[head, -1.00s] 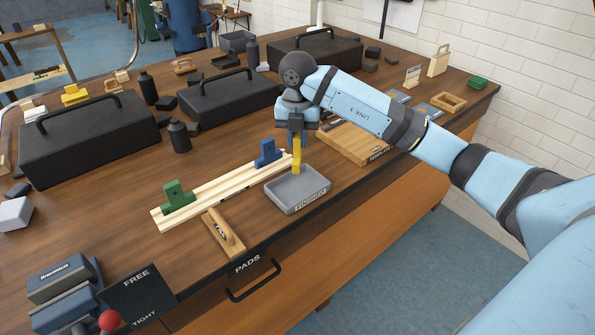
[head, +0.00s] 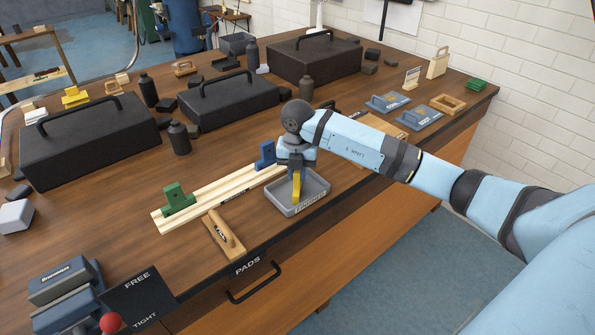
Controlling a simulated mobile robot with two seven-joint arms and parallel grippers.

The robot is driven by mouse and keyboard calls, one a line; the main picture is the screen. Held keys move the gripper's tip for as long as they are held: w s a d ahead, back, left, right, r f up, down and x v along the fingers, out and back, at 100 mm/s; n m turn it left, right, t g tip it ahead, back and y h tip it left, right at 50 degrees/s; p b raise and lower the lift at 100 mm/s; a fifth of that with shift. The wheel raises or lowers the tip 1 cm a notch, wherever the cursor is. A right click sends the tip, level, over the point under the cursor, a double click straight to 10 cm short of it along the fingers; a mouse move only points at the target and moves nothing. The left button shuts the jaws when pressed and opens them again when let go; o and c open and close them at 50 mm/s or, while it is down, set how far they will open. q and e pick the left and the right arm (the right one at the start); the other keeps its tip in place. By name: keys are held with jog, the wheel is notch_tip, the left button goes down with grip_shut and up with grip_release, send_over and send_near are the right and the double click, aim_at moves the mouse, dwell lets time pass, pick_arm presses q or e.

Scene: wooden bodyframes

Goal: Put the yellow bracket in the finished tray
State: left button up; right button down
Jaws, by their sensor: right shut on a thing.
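The yellow bracket (head: 296,187) hangs upright below my right gripper (head: 296,172), which is shut on its upper part. The bracket is over or inside the grey finished tray (head: 317,186); I cannot tell whether its lower end touches the tray floor. My left gripper is not in view.
A pale wooden rail with a green block (head: 178,199) and a blue block (head: 266,155) lies left of the tray. A wooden-handled tool (head: 224,236) lies in front. Black toolboxes (head: 228,100) stand behind. Another yellow piece (head: 75,96) sits at the far left.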

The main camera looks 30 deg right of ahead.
jog(key=shift+f, duration=0.2)
jog(key=c, duration=1.1)
grip_release()
jog(key=shift+o, duration=0.2)
jog(key=shift+r, duration=0.45)
notch_tip(320, 180, up, 12)
jog(key=shift+f+b, duration=0.2)
jog(key=shift+b, duration=0.15)
